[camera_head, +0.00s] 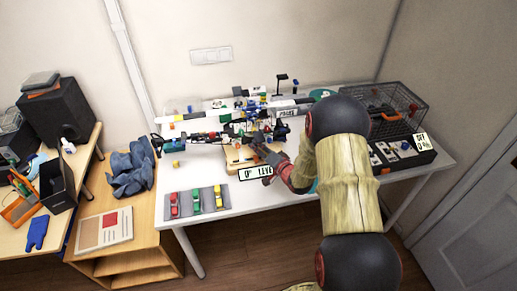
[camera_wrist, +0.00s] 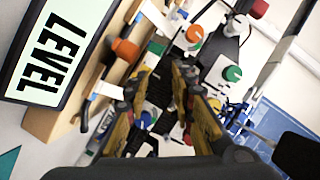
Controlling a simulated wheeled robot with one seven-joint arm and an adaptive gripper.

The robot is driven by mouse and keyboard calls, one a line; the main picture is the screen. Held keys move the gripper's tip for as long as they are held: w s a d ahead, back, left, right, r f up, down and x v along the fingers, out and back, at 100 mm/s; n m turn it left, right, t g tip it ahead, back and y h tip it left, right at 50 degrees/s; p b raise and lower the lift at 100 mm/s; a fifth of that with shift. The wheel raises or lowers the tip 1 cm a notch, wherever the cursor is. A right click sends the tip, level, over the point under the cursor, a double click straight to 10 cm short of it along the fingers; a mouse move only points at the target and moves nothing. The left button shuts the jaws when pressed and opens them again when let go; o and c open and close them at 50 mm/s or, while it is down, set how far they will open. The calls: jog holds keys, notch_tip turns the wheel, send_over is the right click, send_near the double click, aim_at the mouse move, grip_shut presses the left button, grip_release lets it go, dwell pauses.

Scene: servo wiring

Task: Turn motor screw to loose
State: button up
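My gripper (camera_head: 268,160) is over the white table at the wooden block (camera_head: 236,163), beside the cluttered wiring assembly. In the wrist view its two yellow-and-black fingers (camera_wrist: 163,75) stand apart, with dark parts and small coloured knobs visible in the gap. I cannot tell whether they touch anything. An orange knob (camera_wrist: 125,50), a red-orange knob (camera_wrist: 194,33) and a green knob (camera_wrist: 233,74) show around and beyond the fingers. I cannot tell which part is the motor screw. A panel marked LEVEL (camera_wrist: 57,50) is at the left, and it also shows in the head view (camera_head: 256,173).
The white table (camera_head: 245,200) has a grey tray with coloured pieces (camera_head: 195,201) at front left. A black wire basket (camera_head: 395,108) and a dark box with a label (camera_head: 402,152) stand at the right. Parts crowd the gripper closely.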

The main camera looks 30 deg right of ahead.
jog(key=shift+c, duration=1.2)
jog(key=c, duration=0.4)
grip_shut()
jog(key=n+g+h, duration=0.1)
jog(key=n, duration=0.2)
jog(key=shift+a+r, duration=0.1)
jog(key=shift+a, duration=0.05)
jog(key=shift+w+a+n+g+h+b, duration=0.15)
jog(key=shift+n+g+h+b, duration=0.35)
jog(key=shift+n+h+b, duration=0.45)
jog(key=n+h+b, duration=0.1)
jog(key=n, duration=0.2)
jog(key=shift+a+g+h+b, duration=0.15)
jog(key=shift+g+h+b, duration=0.1)
jog(key=shift+g+b, duration=0.15)
jog(key=shift+a+n+h, duration=0.1)
jog(key=shift+n+h, duration=1)
jog(key=shift+n, duration=0.35)
